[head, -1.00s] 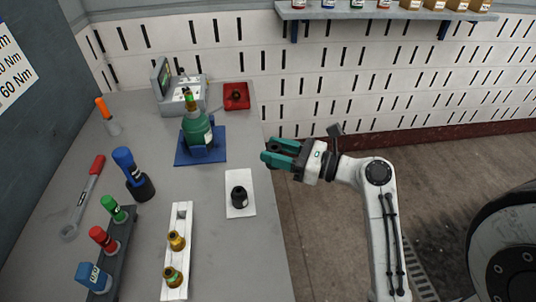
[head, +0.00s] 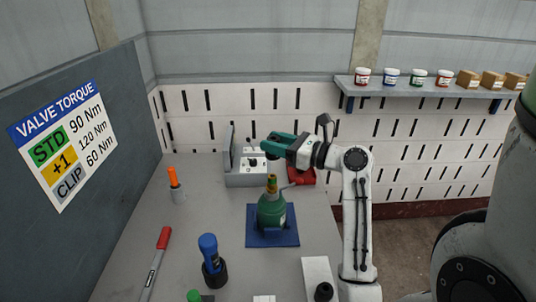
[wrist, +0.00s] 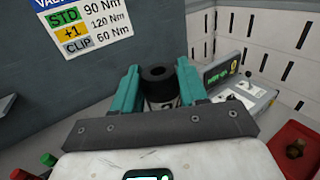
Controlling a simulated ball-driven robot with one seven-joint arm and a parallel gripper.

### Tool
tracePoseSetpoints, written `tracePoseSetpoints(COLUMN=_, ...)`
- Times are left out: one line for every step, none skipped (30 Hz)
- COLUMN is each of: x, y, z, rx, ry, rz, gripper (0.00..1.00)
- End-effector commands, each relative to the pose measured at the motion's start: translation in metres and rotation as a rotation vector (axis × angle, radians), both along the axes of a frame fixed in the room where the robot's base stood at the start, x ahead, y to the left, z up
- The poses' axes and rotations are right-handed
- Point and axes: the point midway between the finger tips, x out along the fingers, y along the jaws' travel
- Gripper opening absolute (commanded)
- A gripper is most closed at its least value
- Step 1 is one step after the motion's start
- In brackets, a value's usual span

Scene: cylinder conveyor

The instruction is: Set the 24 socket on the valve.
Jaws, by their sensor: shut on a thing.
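My gripper (head: 272,150) is shut on a black socket (wrist: 160,90). In the wrist view the socket stands between the teal fingers with its round opening showing; only part of its white marking is visible. In the head view my gripper is above the valve (head: 272,184) in the picture, apart from it. The brass valve with a green band tops a green cylinder (head: 271,211), upright in a blue base (head: 258,238). The wrist view does not show the valve.
A grey control box (head: 247,170) and red tray (head: 302,177) stand behind the cylinder. Another black socket (head: 323,291) is on a white mat (head: 317,272) in front.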

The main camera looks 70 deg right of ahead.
Motion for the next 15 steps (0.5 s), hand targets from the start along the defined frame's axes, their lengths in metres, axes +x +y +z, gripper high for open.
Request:
tracePoseSetpoints(x=-0.001, y=-0.001, z=0.001, rx=0.000, ry=0.000, rz=-0.003, gripper=0.08)
tracePoseSetpoints(x=-0.001, y=-0.002, z=0.000, rx=0.000, ry=0.000, rz=-0.003, gripper=0.08)
tracePoseSetpoints(x=-0.001, y=-0.002, z=-0.001, rx=0.000, ry=0.001, rz=-0.003, gripper=0.08)
tracePoseSetpoints(x=-0.001, y=-0.002, z=-0.002, rx=0.000, ry=0.001, rz=-0.003, gripper=0.08)
tracePoseSetpoints(x=-0.001, y=-0.002, z=-0.003, rx=0.000, ry=0.001, rz=-0.002, gripper=0.08)
tracePoseSetpoints(x=0.000, y=-0.001, z=-0.005, rx=0.000, ry=0.001, rz=-0.002, gripper=0.08)
tracePoseSetpoints(x=0.000, y=-0.001, z=-0.007, rx=0.000, ry=0.001, rz=-0.002, gripper=0.08)
tracePoseSetpoints(x=0.000, y=-0.001, z=-0.009, rx=0.001, ry=0.001, rz=-0.002, gripper=0.08)
tracePoseSetpoints(x=0.000, y=-0.001, z=-0.012, rx=0.002, ry=0.002, rz=-0.001, gripper=0.08)
tracePoseSetpoints(x=0.000, y=-0.001, z=-0.014, rx=0.002, ry=0.002, rz=-0.002, gripper=0.08)
tracePoseSetpoints(x=0.000, y=-0.001, z=-0.017, rx=0.002, ry=0.002, rz=-0.002, gripper=0.08)
tracePoseSetpoints(x=-0.001, y=-0.001, z=-0.021, rx=0.001, ry=0.002, rz=-0.002, gripper=0.08)
tracePoseSetpoints(x=-0.001, y=-0.001, z=-0.024, rx=0.001, ry=0.002, rz=-0.003, gripper=0.08)
tracePoseSetpoints(x=-0.001, y=-0.002, z=-0.029, rx=-0.001, ry=0.000, rz=-0.003, gripper=0.08)
tracePoseSetpoints(x=-0.001, y=-0.002, z=-0.033, rx=-0.002, ry=0.000, rz=-0.003, gripper=0.08)
